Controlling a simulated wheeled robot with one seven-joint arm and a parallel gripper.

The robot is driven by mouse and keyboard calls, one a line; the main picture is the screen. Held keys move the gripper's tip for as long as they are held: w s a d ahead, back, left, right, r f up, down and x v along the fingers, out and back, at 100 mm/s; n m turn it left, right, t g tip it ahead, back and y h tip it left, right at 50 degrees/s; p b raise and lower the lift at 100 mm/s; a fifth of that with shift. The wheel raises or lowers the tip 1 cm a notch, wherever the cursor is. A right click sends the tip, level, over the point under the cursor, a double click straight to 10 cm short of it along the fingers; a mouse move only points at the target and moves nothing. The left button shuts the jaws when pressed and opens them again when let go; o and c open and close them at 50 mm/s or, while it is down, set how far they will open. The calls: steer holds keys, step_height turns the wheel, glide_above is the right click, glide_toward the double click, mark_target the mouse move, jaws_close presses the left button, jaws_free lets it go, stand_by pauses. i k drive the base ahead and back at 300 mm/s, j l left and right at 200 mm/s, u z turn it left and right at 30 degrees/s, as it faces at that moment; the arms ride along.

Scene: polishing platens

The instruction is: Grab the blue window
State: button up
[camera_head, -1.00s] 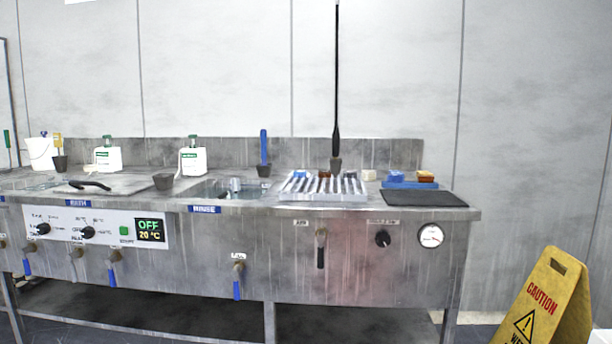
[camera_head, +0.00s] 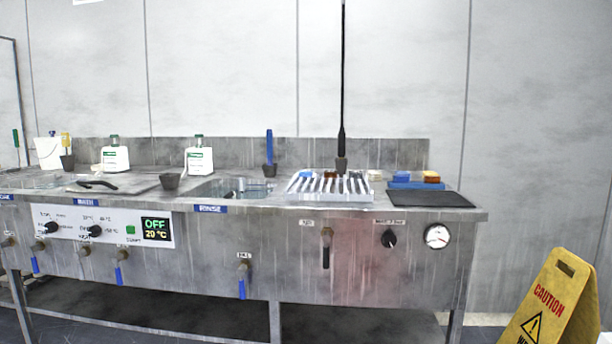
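I see nothing that is clearly a blue window. Several blue things stand on the steel bench (camera_head: 450,214). A blue upright tool (camera_head: 269,146) stands in a dark cup behind the rinse basin (camera_head: 205,188). A small blue block (camera_head: 305,175) lies at the back left of the striped rack (camera_head: 300,190). A blue tray (camera_head: 412,186) at the right holds another blue block (camera_head: 402,176) and an orange-brown block (camera_head: 432,176). My gripper is not in view.
A black mat (camera_head: 430,199) lies at the bench's right end. A tall black rod (camera_head: 342,80) rises behind the rack. White bottles (camera_head: 199,160) stand along the back. Valves and knobs (camera_head: 389,239) stick out in front. A yellow caution sign (camera_head: 548,300) stands at the lower right.

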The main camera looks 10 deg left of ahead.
mark_target(303, 173)
steer(key=i+j+z, duration=0.1)
steer(key=i+j, duration=0.35)
steer(key=j, duration=0.3)
steer(key=i+j+z, duration=0.15)
steer(key=j, duration=0.25)
steer(key=i+j, duration=0.3)
steer(key=j+z, duration=0.05)
